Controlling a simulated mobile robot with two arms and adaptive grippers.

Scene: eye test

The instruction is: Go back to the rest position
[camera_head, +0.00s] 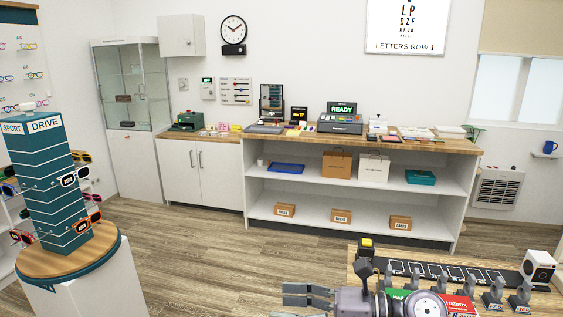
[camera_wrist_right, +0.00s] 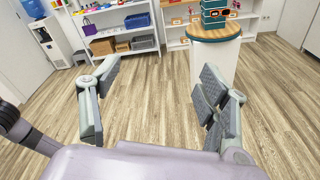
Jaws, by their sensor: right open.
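My right gripper (camera_head: 290,294) is at the bottom of the head view, its arm coming in from the right and its fingers pointing left. In the right wrist view the same gripper (camera_wrist_right: 157,78) has its two fingers spread wide, with only floor showing between them, and it holds nothing. My left gripper is not in view.
A wooden-topped table (camera_head: 450,258) with several small stands and a black strip lies beside my right arm. A teal display tower (camera_head: 52,190) stands on a round pedestal (camera_head: 95,285) at left. A long counter (camera_head: 460,144) stands behind. The wooden floor (camera_head: 190,250) between is clear.

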